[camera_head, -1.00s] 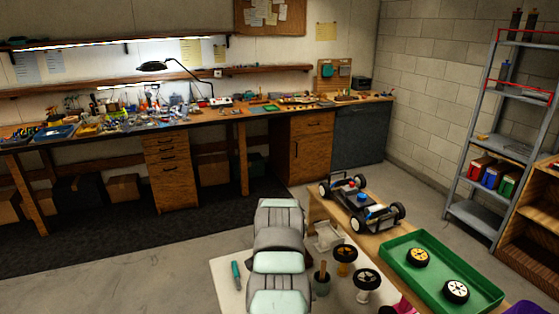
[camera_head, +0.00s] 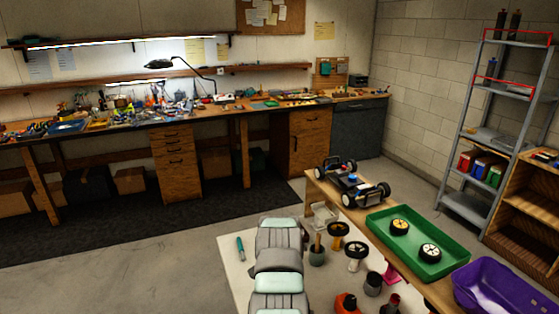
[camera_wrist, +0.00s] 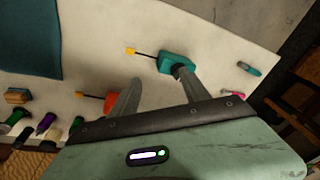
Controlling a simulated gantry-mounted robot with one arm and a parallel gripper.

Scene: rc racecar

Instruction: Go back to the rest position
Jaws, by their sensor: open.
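My gripper (camera_wrist: 156,86) shows in the wrist view with its two fingers apart and nothing between them. Below it is the pale table top (camera_wrist: 110,28). A teal tool (camera_wrist: 178,62) with a dark shaft and yellow tip appears just beyond the right finger; I cannot tell whether they touch. An orange-red tool (camera_wrist: 110,103) is partly hidden behind the left finger. In the head view my arm reaches over the front table, and my gripper is out of sight.
A racecar chassis (camera_head: 352,184) stands on the wooden bench. Beside it a green tray (camera_head: 443,262) holds two wheels, and a purple bin (camera_head: 505,287) is at the right. Loose wheels and tools stand on the white table (camera_head: 234,256). A metal shelf (camera_head: 468,207) stands farther right.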

